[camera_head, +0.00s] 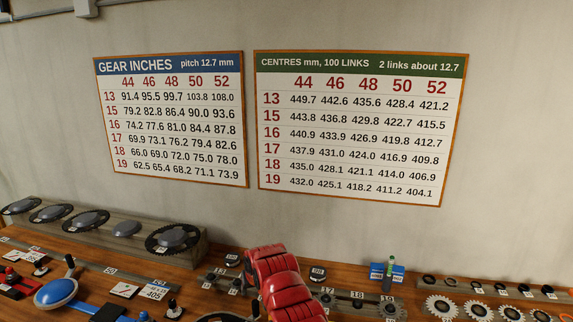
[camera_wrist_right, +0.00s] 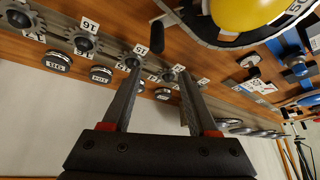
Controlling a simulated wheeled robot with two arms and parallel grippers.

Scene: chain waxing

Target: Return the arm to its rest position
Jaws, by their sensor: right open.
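My right arm (camera_head: 280,285), red and segmented, rises at the bottom middle of the head view over the bench. Its fingertips cannot be made out there. In the right wrist view my right gripper (camera_wrist_right: 158,72) has its two dark fingers spread wide apart, with nothing between them. The fingers point toward a wooden bench strip with small cogs and number cards; I cannot tell the exact distance. My left gripper is in neither view.
A sprocket rack (camera_head: 125,230) stands along the wall at left. A blue domed tool (camera_head: 56,292) lies in front. White toothed rings (camera_head: 475,310) lie at right, near a blue box (camera_head: 380,272). Two charts (camera_head: 360,130) hang on the wall. A yellow dome (camera_wrist_right: 240,12) shows in the wrist view.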

